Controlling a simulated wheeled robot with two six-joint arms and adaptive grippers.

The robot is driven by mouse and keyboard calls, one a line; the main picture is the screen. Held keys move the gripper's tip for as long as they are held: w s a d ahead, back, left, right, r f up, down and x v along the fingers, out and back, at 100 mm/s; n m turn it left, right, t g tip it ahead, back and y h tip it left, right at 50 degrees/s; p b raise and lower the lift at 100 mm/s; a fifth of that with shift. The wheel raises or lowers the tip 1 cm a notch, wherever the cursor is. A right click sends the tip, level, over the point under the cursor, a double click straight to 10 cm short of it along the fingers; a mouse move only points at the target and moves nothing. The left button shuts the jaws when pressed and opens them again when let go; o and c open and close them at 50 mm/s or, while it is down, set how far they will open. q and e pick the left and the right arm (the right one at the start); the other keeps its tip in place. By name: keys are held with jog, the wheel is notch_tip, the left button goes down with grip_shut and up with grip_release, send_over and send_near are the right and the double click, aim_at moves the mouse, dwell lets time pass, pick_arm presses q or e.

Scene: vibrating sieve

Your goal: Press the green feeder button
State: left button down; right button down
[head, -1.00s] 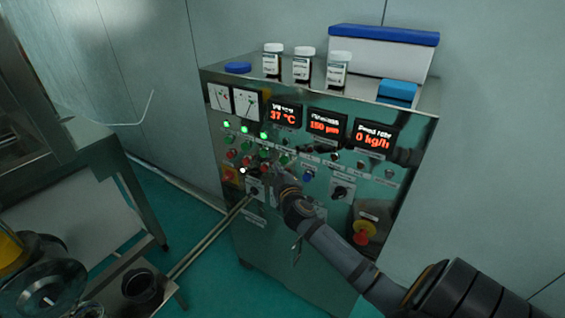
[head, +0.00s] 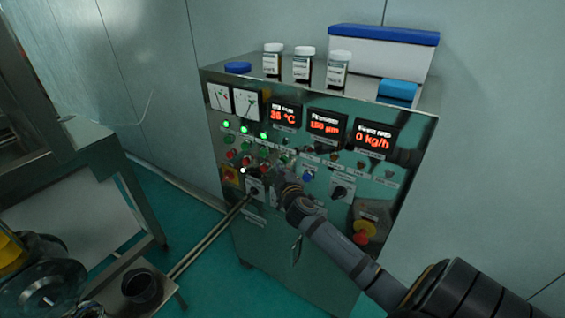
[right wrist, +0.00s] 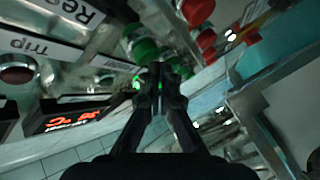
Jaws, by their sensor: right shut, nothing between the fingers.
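The steel control cabinet (head: 290,240) carries rows of green and red buttons below its displays. My right gripper (head: 279,172) is at the button panel with its fingers together and nothing between them. In the right wrist view the closed fingertips (right wrist: 158,72) overlap the lower edge of a green button (right wrist: 144,48); I cannot tell whether they touch it. The feed rate display (head: 373,138) reads 0 kg/h. My left gripper is out of view.
Bottles (head: 302,66) and a blue-lidded box (head: 382,55) stand on the cabinet. A steel frame (head: 130,190) stands at the left, with floor between.

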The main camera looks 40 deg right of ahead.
jog(key=shift+w+d, duration=0.2)
jog(key=shift+d, duration=0.25)
dwell(0.8)
dwell(0.3)
jog(key=shift+s+a, duration=0.4)
jog(key=shift+a, duration=0.45)
jog(key=shift+a, duration=0.1)
jog(key=shift+s+a, duration=0.3)
jog(key=shift+a, duration=0.45)
jog(key=shift+s+a, duration=0.35)
jog(key=shift+a, duration=0.35)
jog(key=shift+s+a, duration=0.3)
jog(key=shift+a, duration=0.45)
